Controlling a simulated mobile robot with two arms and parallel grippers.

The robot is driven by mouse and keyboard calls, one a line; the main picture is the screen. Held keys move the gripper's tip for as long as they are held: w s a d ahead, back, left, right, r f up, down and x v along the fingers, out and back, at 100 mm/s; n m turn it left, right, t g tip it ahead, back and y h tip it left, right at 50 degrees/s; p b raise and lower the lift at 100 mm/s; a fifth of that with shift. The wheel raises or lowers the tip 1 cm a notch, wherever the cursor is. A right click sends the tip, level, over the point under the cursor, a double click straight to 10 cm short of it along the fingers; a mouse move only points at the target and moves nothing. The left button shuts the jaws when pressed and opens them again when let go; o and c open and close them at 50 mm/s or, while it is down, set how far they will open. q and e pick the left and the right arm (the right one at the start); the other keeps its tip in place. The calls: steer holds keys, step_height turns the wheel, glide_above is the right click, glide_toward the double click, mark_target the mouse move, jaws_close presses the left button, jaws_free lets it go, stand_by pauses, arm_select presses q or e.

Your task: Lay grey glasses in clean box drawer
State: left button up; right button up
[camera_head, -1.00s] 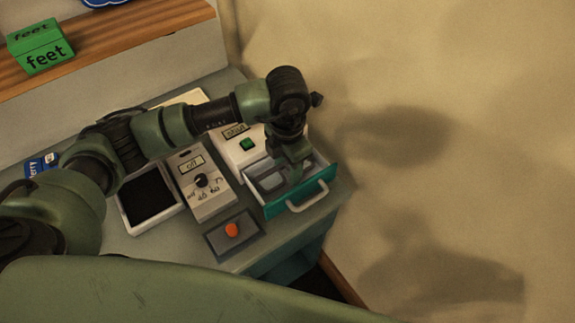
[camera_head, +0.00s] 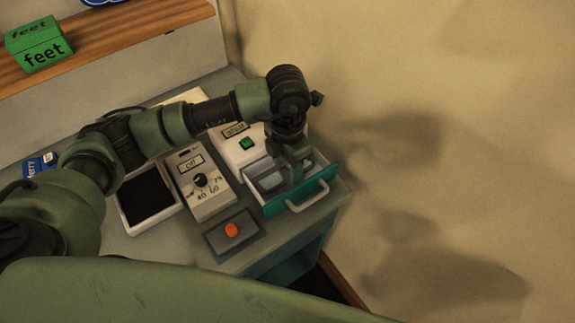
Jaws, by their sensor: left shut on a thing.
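The clean box (camera_head: 231,148) is white with a small label and a green button. Its drawer (camera_head: 285,203) has a teal front and a pale handle and stands pulled out. My left gripper (camera_head: 293,178) points down into the drawer, its fingers partly hidden by the hand. It is shut on the grey glasses (camera_head: 270,182), whose dark grey lens outline shows beside the fingers, low inside the drawer. Whether the glasses touch the drawer floor I cannot tell. My right gripper is out of view.
Left of the box stand a white dial unit (camera_head: 205,190) reading "off" and a white tray with a black inside (camera_head: 121,208). A grey block with an orange button (camera_head: 231,230) sits in front. A green "feet" box (camera_head: 40,45) rests on the wooden shelf (camera_head: 130,32).

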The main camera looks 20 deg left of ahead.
arm_select(q)
steer(key=o, duration=1.4)
steer(key=shift+r, duration=0.1)
steer(key=shift+o, duration=0.2)
steer(key=shift+o, duration=0.7)
steer(key=shift+w+r, duration=0.1)
